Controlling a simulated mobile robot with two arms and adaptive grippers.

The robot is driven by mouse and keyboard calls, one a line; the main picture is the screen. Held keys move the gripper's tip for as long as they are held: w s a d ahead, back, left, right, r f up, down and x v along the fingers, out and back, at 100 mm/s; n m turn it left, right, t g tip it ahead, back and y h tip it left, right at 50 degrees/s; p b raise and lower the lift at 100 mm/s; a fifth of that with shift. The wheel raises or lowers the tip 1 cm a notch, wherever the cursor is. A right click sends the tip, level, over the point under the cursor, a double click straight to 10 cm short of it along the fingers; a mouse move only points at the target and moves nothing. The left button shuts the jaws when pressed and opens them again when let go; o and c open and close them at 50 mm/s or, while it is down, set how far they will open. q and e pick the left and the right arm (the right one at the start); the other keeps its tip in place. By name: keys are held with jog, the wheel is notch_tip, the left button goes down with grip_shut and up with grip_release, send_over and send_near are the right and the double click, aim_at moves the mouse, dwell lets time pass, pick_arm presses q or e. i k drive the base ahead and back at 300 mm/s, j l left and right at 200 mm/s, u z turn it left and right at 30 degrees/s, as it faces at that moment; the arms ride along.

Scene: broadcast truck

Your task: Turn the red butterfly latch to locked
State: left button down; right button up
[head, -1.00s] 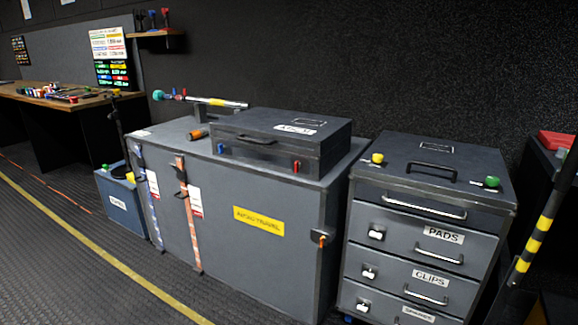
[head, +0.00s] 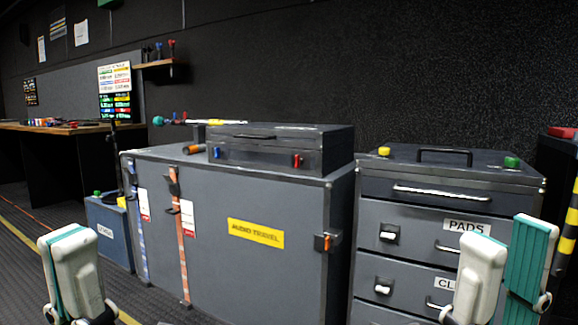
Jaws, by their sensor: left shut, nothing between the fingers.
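The red butterfly latch (head: 297,160) is a small part near the right end of the front face of the dark flat case (head: 255,158). A blue latch (head: 217,152) sits near the left end of the same face. The red latch is too small to tell how its wing is turned. My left gripper (head: 68,240) is shut and empty at the lower left, well apart from the case. My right gripper (head: 507,240) is at the lower right, in front of the drawer unit. Its white and teal fingers stand apart with nothing seen between them. Neither gripper touches a latch.
The case lies on a large grey trunk (head: 230,270) with a yellow label and an orange-marked latch (head: 327,243). A drawer unit (head: 400,215) stands right of it. A blue box (head: 108,240) and a workbench (head: 45,127) are at left. Floor shows at lower left.

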aim_at(299, 160)
jog(key=i+j+u, duration=0.45)
jog(key=i+u, duration=0.2)
jog(key=i, duration=0.2)
